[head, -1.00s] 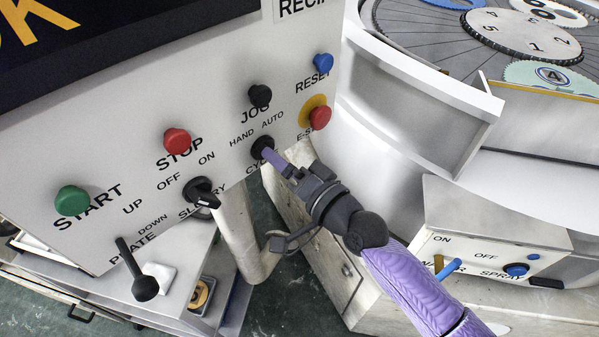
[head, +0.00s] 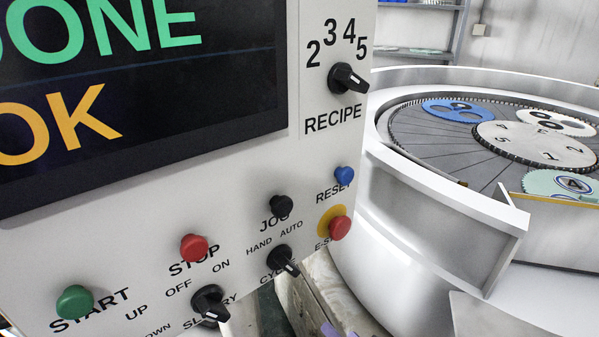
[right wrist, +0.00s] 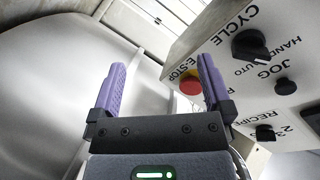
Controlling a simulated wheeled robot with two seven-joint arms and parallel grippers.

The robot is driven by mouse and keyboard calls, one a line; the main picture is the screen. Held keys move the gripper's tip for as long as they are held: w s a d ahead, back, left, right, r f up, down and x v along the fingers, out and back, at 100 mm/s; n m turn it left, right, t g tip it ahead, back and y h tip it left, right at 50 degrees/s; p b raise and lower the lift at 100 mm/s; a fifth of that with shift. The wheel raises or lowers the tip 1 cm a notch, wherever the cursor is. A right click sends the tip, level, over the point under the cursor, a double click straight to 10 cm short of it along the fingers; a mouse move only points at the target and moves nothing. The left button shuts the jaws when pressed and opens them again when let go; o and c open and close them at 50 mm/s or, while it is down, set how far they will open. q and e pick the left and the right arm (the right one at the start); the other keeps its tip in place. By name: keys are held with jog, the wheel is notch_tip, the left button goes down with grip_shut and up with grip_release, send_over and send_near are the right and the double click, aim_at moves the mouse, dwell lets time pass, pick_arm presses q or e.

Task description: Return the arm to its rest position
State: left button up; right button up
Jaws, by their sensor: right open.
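My right gripper (right wrist: 161,62) is open and empty in the right wrist view, with its two purple fingers apart. In the head view only a small purple piece of my right gripper (head: 330,329) shows at the bottom edge. It is below and apart from the black CYCLE knob (head: 281,260) on the control panel (head: 235,190). The CYCLE knob also shows at the upper right of the right wrist view (right wrist: 250,46), clear of the fingers. Its pointer is toward the lower right in the head view. My left gripper is not in view.
The panel carries a red E-stop (head: 340,228), a blue RESET button (head: 344,174), a RECIPE knob (head: 347,78) and other controls. Its screen (head: 140,100) reads "DONE" and "OK". The round lapping machine (head: 430,215) stands close at the right.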

jog(key=s+d+f+n+g+h+b, duration=0.1)
jog(key=s+d+f+g+h+b, duration=0.15)
jog(key=f, duration=0.65)
jog(key=s+d+f+n+g+h+b, duration=0.15)
jog(key=s+f, duration=0.25)
jog(key=f, duration=0.5)
jog(key=s+d+f+g+h+b, duration=0.1)
jog(key=s+d+f, duration=0.2)
jog(key=f, duration=0.6)
pick_arm(q)
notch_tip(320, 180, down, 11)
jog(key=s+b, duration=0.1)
jog(key=b, duration=0.3)
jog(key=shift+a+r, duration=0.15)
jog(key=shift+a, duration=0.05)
pick_arm(e)
jog(key=s+f+n+g+h, duration=0.1)
jog(key=s+f+g, duration=0.1)
jog(key=s+f, duration=0.3)
jog(key=s+d+f+n+g, duration=0.1)
jog(key=s+f+g, duration=0.2)
jog(key=s, duration=0.8)
jog(key=s+d+f+n+g+h, duration=0.1)
jog(key=s+f+n+g, duration=0.1)
jog(key=s+f, duration=0.5)
jog(key=shift+s+g+h, duration=0.3)
jog(key=shift+s+g, duration=0.1)
jog(key=shift+s, duration=0.05)
